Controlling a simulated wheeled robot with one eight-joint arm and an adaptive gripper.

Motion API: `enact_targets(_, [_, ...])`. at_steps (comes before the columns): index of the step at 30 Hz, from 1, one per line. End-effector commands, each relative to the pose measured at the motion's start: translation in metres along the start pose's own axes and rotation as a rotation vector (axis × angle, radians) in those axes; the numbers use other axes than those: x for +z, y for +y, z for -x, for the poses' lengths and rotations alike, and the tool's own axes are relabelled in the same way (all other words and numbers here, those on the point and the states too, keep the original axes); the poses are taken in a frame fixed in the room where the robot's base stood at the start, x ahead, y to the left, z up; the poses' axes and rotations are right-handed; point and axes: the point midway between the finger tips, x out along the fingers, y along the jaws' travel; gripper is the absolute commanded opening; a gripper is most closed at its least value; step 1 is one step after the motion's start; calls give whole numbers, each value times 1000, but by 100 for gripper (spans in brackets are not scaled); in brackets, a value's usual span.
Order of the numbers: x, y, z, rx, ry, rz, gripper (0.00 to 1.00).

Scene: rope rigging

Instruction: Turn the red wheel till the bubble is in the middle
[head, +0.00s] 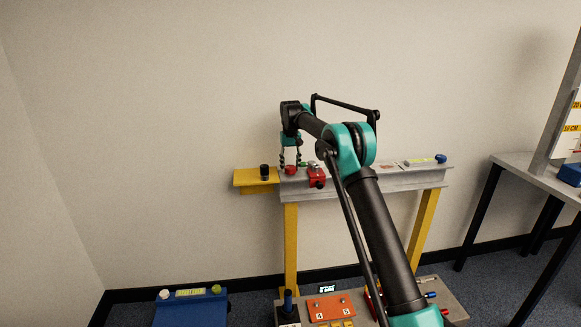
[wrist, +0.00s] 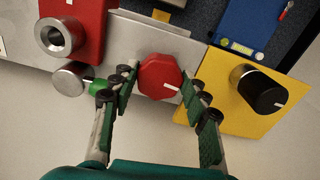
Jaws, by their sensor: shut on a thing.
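The red wheel (wrist: 160,77) is a faceted knob with a white mark on its right side, on the grey beam. It also shows in the head view (head: 290,170). My gripper (wrist: 160,80) is shut on the wheel, with one green-padded finger on each side. In the head view my gripper (head: 291,157) points down over the beam's left end. A small green part (wrist: 97,86) shows beside the left finger and may belong to the level. No bubble can be made out in either view.
A red block with a metal ring (wrist: 60,37) and a round silver knob (wrist: 72,79) are close to the left finger. A black knob (wrist: 262,91) stands on the yellow plate (wrist: 232,120) to the right. A blue panel (head: 205,308) lies lower left.

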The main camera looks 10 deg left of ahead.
Motion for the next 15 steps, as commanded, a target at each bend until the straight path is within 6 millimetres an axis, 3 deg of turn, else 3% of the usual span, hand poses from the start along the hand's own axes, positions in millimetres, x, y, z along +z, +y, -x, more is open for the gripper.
enact_targets(15, [-1, -1, 0, 0, 1, -455, 16])
